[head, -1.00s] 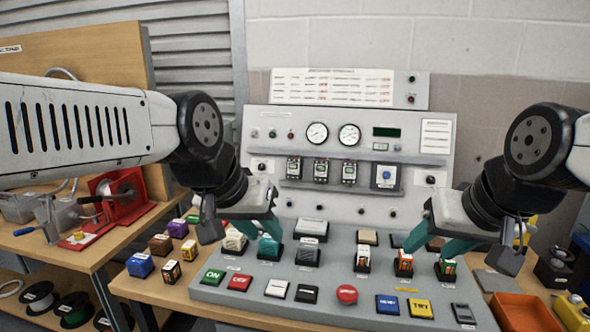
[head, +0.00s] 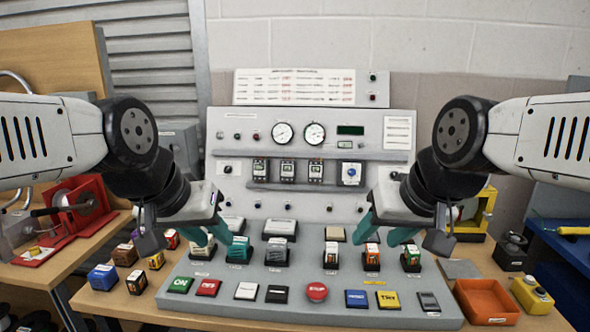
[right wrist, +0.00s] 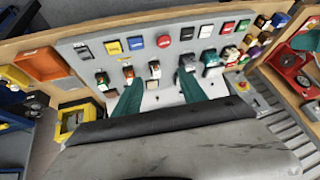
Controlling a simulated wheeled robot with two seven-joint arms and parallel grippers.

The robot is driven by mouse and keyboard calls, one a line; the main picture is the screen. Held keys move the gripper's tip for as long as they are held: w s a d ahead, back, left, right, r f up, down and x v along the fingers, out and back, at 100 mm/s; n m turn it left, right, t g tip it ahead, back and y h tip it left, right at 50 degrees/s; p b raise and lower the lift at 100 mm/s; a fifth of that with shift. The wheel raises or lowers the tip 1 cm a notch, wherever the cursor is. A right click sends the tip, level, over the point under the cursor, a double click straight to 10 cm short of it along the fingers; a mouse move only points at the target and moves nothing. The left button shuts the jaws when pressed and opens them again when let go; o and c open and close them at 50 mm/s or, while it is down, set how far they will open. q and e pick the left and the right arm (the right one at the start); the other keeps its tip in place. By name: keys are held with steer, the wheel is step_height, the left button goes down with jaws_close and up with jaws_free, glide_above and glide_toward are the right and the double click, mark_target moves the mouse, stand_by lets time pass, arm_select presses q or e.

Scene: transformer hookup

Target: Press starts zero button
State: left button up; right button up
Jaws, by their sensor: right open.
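The grey control console (head: 318,200) stands ahead, its sloped front carrying several labelled buttons and switches. I cannot read a label that marks the starts zero button. Small buttons sit around the green display (head: 350,130) on the upright panel. My left gripper (head: 210,236) is open and empty over the left part of the sloped front. My right gripper (head: 386,232) is open and empty over its right part. In the right wrist view, its teal fingers (right wrist: 158,95) are apart with nothing between them.
A red STOP button (head: 317,291), a green ON button (head: 180,285) and a yellow TRY button (head: 388,299) line the front. Small coloured blocks (head: 102,276) lie left of the console. An orange tray (head: 486,301) and a yellow box (head: 532,294) are at right.

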jaws_close()
stand_by(1.5)
